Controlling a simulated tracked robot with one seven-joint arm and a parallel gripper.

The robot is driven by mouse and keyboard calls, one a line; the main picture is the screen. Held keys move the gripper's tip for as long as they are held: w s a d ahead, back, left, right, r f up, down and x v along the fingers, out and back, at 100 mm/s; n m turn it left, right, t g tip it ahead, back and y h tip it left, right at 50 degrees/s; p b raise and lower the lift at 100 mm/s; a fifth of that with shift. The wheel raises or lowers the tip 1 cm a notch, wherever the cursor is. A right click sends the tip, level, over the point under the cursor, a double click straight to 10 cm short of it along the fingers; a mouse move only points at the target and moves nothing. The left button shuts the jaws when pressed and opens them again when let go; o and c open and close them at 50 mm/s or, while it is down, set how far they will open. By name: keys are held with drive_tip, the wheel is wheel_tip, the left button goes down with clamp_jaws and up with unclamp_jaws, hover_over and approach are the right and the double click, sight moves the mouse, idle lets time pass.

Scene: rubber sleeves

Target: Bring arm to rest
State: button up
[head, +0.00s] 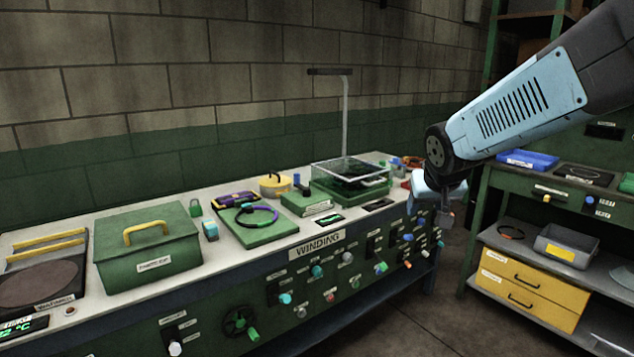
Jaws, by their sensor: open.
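My arm comes in from the upper right in the head view, with a pale blue link and a dark joint. My gripper (444,213) hangs at its end, in front of the right end of the winding bench (75,228). It is small and partly hidden by my own wrist, and its fingers point down. It is open, and I see nothing between the fingers.
On the bench stand a green lidded box (148,262) with a yellow handle, a green board with a dark ring (249,217), and a clear-covered case (350,170). A shelf unit with yellow drawers (528,291) stands at right. Floor (455,300) shows between them.

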drive_tip(key=s+r+g+y, duration=0.1)
drive_tip(key=s+r+g, duration=0.1)
drive_tip(key=s, duration=1.7)
drive_tip(key=shift+s+r, duration=0.25)
drive_tip(key=shift+c, duration=1.2)
drive_tip(key=shift+d, duration=0.15)
